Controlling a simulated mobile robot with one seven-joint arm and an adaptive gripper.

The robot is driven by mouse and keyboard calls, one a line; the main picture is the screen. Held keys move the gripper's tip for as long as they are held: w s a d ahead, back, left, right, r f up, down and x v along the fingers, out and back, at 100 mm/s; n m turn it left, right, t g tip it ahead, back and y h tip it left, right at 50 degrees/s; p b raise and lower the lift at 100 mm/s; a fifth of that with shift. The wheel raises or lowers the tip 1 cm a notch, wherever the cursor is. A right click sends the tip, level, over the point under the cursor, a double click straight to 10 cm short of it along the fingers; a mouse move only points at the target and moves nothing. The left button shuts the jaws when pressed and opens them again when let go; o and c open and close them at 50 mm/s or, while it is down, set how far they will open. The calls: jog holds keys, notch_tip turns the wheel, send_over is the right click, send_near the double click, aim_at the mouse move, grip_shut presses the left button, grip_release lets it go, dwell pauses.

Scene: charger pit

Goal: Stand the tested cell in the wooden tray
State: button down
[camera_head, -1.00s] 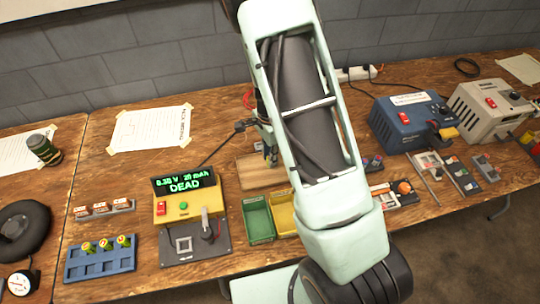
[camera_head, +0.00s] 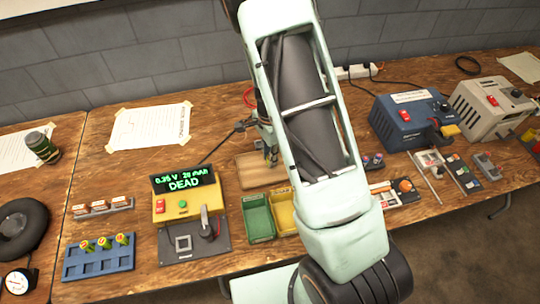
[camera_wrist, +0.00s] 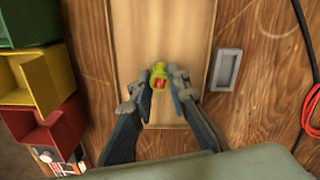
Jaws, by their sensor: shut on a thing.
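The tested cell (camera_wrist: 160,76), yellow-green with a red-marked end, is between my gripper's (camera_wrist: 158,84) fingers in the wrist view. My gripper is shut on it. The cell is seen end-on over the wooden tray (camera_wrist: 150,30), a light flat board with a rim; I cannot tell whether its bottom touches the tray. In the head view the tray (camera_head: 248,174) lies behind the green and yellow bins, partly covered by my arm. My gripper (camera_head: 270,157) shows there as a small dark shape at the arm's edge, and the cell is hidden.
The tester (camera_head: 190,207) reads DEAD. The green bin (camera_head: 259,220) and yellow bin (camera_head: 283,212) stand in front of the tray; a red bin (camera_wrist: 50,125) shows in the wrist view. A grey small dish (camera_wrist: 225,70) lies right of the tray. A blue rack (camera_head: 98,263) holds several cells.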

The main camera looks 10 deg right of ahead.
jog(key=shift+f, duration=0.25)
dwell(0.3)
jog(key=c, duration=1.8)
grip_release()
jog(key=shift+o, duration=0.2)
jog(key=shift+r, duration=0.15)
jog(key=shift+r+p, duration=2.65)
jog(key=shift+r, duration=0.75)
